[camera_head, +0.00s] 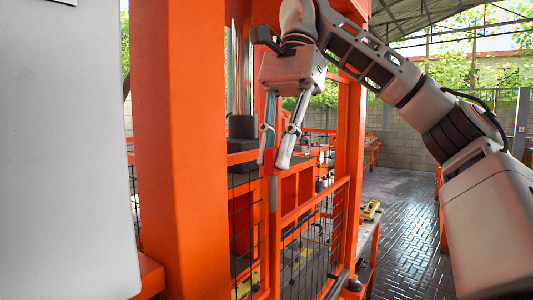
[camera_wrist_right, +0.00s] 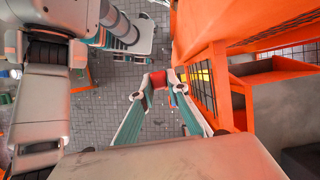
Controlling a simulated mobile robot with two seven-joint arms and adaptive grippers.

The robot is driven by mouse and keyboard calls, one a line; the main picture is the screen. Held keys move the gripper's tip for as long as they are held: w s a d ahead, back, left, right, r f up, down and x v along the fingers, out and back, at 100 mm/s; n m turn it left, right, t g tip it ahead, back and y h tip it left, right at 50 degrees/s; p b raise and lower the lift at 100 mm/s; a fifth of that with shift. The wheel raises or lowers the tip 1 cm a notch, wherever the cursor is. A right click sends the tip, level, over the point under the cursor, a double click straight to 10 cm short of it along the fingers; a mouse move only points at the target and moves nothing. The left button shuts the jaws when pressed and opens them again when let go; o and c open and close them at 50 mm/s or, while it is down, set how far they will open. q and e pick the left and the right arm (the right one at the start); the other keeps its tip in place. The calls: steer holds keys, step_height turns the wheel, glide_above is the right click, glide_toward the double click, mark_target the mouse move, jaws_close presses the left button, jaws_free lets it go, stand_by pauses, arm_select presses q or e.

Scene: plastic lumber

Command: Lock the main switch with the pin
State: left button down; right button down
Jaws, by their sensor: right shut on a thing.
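My right gripper (camera_head: 277,163) points down in front of the orange machine frame. It is shut on a small red piece (camera_head: 269,162), which looks like the head of the pin. A thin grey rod shows just below it, and I cannot tell for sure whether it belongs to the pin. In the right wrist view, the red piece (camera_wrist_right: 160,79) sits between the fingertips of the right gripper (camera_wrist_right: 163,82). I cannot make out the main switch in either view. My left gripper is not in view.
A thick orange post (camera_head: 180,150) stands left of the gripper, with a pale flat panel (camera_head: 65,150) nearer on the left. Orange mesh guards (camera_head: 315,235) stand behind and below the gripper. Open paved floor (camera_head: 400,200) lies to the right.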

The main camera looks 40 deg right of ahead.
steer(key=shift+r, duration=1.4)
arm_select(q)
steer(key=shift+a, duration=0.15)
arm_select(e)
steer(key=shift+r, duration=0.75)
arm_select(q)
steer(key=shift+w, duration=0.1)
arm_select(e)
steer(key=shift+a, duration=0.1)
